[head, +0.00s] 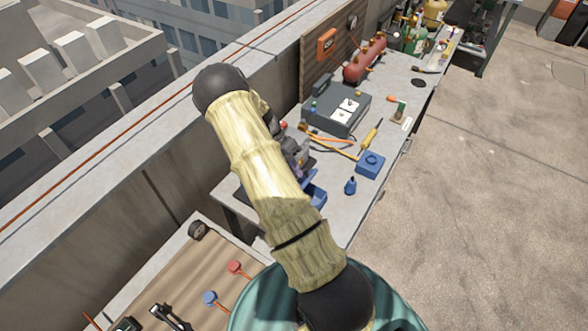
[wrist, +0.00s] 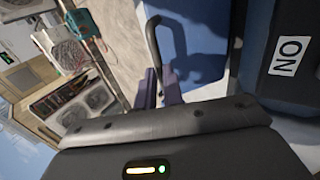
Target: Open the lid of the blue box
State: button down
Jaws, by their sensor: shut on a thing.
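A blue box (head: 317,196) sits on the grey workbench, mostly hidden behind my arm in the head view. In the wrist view, a large blue surface (wrist: 195,38) fills the upper middle, probably part of that box. A thin dark curved handle (wrist: 151,40) stands along its left side and runs down to my fingers. My gripper (wrist: 160,88) is shut on this handle, though the contact itself is hard to make out. In the head view my gripper is largely hidden behind my arm. How far the lid stands open cannot be told.
A small blue block (head: 370,164), a blue bottle (head: 350,187) and a yellow-handled tool (head: 372,134) lie near the box. A grey case (head: 336,113) and a red cylinder (head: 365,61) stand farther back. A parapet borders the bench's left; open floor lies right.

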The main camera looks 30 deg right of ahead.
dwell(0.3)
jog(key=c, duration=1.5)
grip_release()
jog(key=b+v, duration=0.5)
jog(key=v, duration=1.2)
jog(key=shift+r, duration=0.2)
jog(key=shift+w, duration=0.1)
